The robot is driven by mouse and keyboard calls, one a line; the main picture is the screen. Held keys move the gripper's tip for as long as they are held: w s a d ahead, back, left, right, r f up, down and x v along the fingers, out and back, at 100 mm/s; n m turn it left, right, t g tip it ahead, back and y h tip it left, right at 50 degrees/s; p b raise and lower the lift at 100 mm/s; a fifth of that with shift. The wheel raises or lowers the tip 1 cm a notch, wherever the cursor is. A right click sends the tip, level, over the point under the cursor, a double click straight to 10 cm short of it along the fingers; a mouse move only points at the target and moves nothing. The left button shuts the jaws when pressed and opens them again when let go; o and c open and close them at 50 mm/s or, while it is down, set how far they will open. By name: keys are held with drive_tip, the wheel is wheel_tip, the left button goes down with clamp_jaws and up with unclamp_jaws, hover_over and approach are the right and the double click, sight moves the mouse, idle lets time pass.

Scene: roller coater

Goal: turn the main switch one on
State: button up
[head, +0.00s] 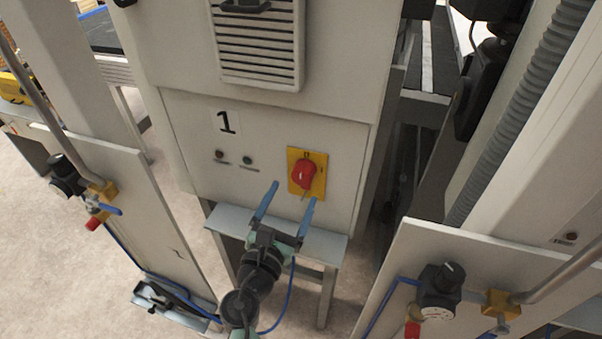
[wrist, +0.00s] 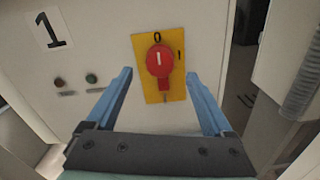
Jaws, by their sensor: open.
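The main switch one is a red rotary knob (head: 304,173) on a yellow plate (head: 319,186), mounted on a white cabinet panel marked "1". In the wrist view the red knob (wrist: 159,62) sits on its yellow plate (wrist: 176,90), with "0" at the top and a mark "I" at the upper right. The knob's white line stands upright, in line with the "0". My gripper (head: 289,192) is open, with two blue fingers and nothing between them. In the wrist view my gripper (wrist: 160,82) has its fingers on both sides of the switch, apart from the knob.
Two small buttons (head: 234,158) sit left of the switch under the "1" label (head: 227,122). A vented box (head: 257,45) is above. Side panels with a regulator (head: 440,290) and valve fittings (head: 97,196) stand right and left. A grey ledge (head: 326,246) lies below the switch.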

sight(301, 179)
drive_tip(key=x, duration=0.6)
drive_tip(key=shift+w, duration=0.2)
drive_tip(key=shift+c, duration=0.3)
clamp_jaws()
